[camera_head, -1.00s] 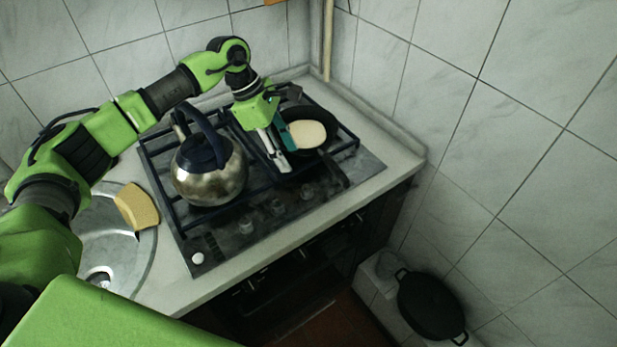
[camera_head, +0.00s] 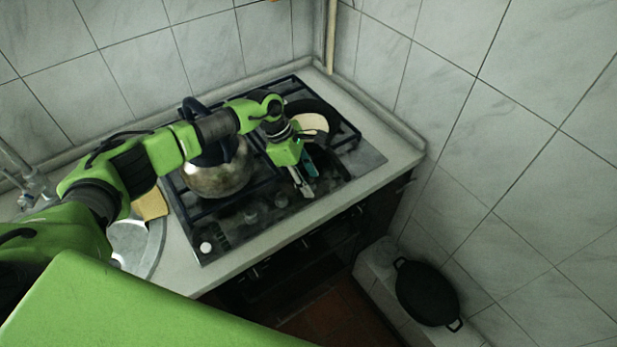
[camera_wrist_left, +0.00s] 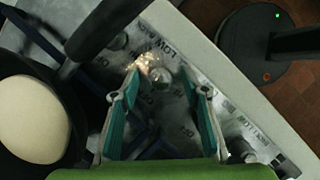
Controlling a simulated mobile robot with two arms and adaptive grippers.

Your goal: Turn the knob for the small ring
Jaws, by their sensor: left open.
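The gas hob (camera_head: 220,242) has a row of metal knobs along its front strip. Two knobs (camera_head: 281,200) show left of my left gripper (camera_head: 308,186) in the head view. That gripper points down over the right part of the strip, its fingers apart. In the left wrist view a shiny knob (camera_wrist_left: 160,78) lies between the two open fingertips (camera_wrist_left: 158,88), nearer the tips. Contact cannot be told. Printed marks such as "LOW" and "OFF" show around it. Which ring this knob serves is not readable. My right gripper is out of view.
A frying pan (camera_wrist_left: 60,110) with a pale pancake (camera_head: 311,123) sits on the back-right burner, its handle reaching close to my gripper. A steel kettle (camera_head: 219,178) stands left. A yellow sponge (camera_head: 150,204) lies by the sink. A black pot (camera_head: 428,293) is low at right.

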